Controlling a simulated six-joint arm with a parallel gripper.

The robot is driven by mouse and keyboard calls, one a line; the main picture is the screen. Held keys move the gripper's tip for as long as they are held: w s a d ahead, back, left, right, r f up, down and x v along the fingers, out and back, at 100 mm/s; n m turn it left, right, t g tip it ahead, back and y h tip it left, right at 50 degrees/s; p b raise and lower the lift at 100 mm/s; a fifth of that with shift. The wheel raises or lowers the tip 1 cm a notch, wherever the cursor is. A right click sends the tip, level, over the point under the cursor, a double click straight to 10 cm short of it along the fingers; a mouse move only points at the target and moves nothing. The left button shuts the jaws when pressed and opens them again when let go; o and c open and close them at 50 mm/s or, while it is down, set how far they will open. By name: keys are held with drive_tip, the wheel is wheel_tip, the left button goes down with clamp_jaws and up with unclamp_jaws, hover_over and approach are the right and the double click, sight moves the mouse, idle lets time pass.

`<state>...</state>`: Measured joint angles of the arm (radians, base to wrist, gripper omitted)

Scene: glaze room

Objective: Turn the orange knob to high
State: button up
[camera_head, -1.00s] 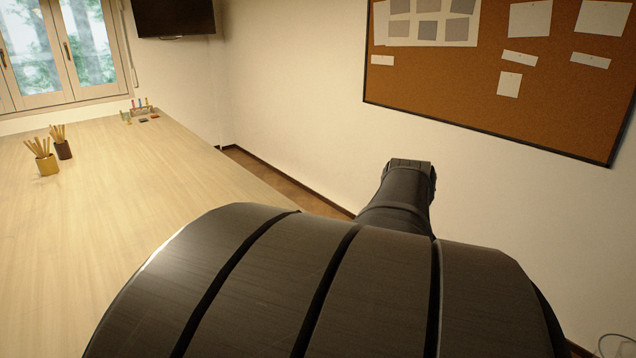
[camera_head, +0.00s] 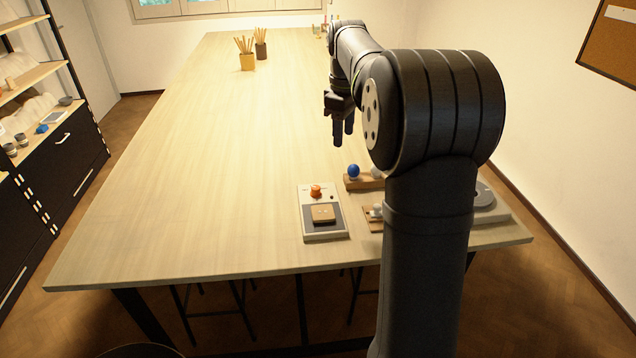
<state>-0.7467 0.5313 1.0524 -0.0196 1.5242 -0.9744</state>
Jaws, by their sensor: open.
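The orange knob (camera_head: 316,190) stands on the far part of a small white and dark grey device (camera_head: 306,215) near the table's front edge. A tan block or plate (camera_head: 323,213) sits on the dark part of the device, nearer than the knob. The knob's setting is too small to read. My gripper (camera_head: 343,138) is open and empty, pointing down above the table, farther back than the knob and a little to its right. It is apart from the knob.
A blue ball (camera_head: 354,171) sits on a wooden holder right of the device, partly behind my arm. A grey round device (camera_head: 487,197) is at the far right. The table's left side (camera_head: 190,170) is clear.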

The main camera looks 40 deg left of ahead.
drive_tip(key=n, duration=0.2)
hover_over(316, 187)
wheel_tip(316, 187, down, 18)
drive_tip(key=shift+r, duration=0.15)
drive_tip(key=shift+c, duration=0.5)
clamp_jaws()
